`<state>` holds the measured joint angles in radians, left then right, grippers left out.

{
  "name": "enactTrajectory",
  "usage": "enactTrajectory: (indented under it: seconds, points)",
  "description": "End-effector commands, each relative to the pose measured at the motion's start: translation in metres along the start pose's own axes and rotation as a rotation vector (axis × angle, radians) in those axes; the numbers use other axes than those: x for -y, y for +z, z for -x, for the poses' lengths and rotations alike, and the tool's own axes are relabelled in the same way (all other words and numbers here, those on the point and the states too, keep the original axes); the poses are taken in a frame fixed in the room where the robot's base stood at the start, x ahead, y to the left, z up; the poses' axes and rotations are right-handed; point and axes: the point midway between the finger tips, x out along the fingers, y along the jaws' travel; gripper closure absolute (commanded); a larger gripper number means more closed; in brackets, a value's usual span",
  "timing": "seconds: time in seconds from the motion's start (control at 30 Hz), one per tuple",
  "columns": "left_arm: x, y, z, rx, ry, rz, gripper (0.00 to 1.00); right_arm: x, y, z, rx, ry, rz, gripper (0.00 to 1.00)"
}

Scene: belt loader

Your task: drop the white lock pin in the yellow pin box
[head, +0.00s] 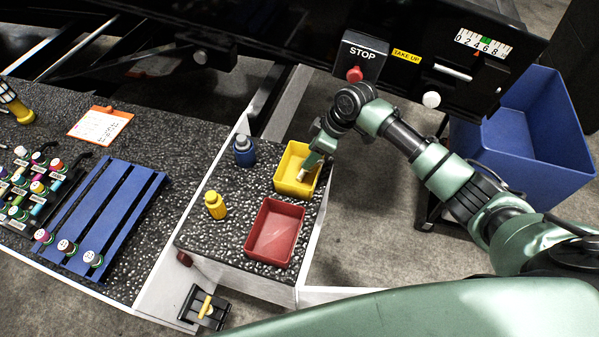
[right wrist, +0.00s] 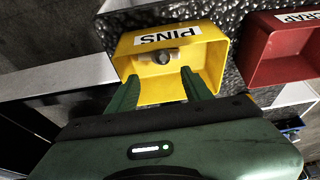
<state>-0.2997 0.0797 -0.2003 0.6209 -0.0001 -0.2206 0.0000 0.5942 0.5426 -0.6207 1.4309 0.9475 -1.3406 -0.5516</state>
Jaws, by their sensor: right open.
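The yellow pin box (head: 285,178) stands on the speckled top of a small side stand. It also shows in the right wrist view (right wrist: 217,60), with a "PINS" label. My right gripper (head: 305,172) reaches down into the box from above. In the right wrist view its two green fingers (right wrist: 158,82) are spread apart with nothing between them. A short pale cylinder, apparently the white lock pin (right wrist: 160,58), lies inside the box just beyond the fingertips. It looks apart from both fingers. My left gripper is not in view.
A red scrap box (head: 276,232) stands beside the yellow box. A blue bottle (head: 244,151) and a yellow bottle (head: 215,204) stand left of the boxes. The machine panel with a STOP button (head: 354,74) is behind. A blue bin (head: 530,140) stands at right.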

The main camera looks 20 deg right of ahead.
Motion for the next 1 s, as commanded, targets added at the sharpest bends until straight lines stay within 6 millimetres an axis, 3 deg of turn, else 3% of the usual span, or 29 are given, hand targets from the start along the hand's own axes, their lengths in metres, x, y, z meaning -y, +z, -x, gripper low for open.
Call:
enactTrajectory:
  seconds: [0.3, 0.43, 1.0]
  points:
    - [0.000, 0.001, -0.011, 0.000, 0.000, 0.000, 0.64, -0.001, 0.001, 0.052, -0.001, 0.005, 0.001, 0.50]
    - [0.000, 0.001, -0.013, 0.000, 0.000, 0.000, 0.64, -0.001, 0.000, 0.067, -0.001, 0.003, 0.001, 0.50]
    - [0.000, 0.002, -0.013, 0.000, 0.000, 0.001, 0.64, 0.000, 0.000, 0.072, -0.001, 0.002, 0.000, 0.50]
